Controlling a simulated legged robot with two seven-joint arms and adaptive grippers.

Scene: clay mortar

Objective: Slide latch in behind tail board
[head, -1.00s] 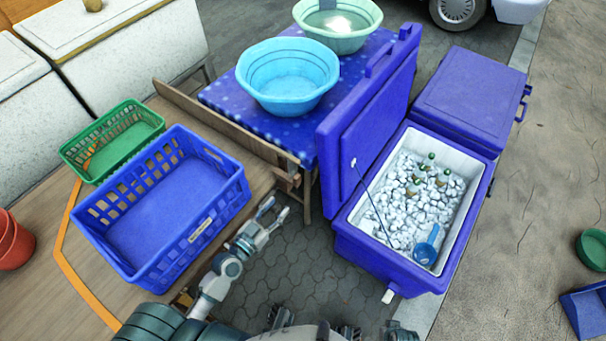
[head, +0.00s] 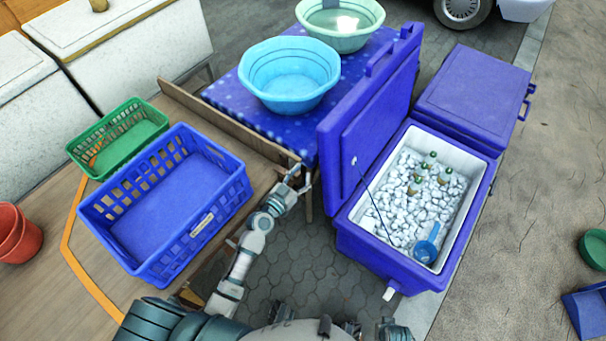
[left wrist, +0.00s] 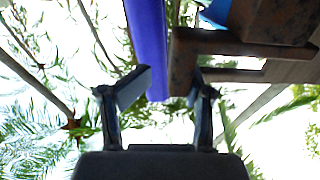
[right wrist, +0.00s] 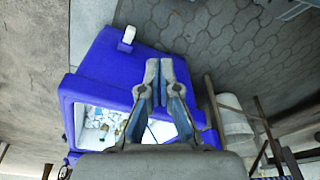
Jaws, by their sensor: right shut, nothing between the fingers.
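The tail board (head: 228,122) is a long brown plank on edge between the wooden bed and the blue-covered table. My left gripper (head: 300,181) is at its near end, with the fingers spread. In the left wrist view, the left gripper (left wrist: 170,88) is open and empty. In the head view the gripper largely hides this piece. My right gripper (right wrist: 160,80) is shut and empty.
A blue crate (head: 165,262) and a green basket (head: 118,135) stand on the bed, left of my left arm. The open blue cooler (head: 375,245) with ice and bottles stands to the right, its raised lid (head: 370,125) near the left gripper. Basins (head: 288,72) sit on the table.

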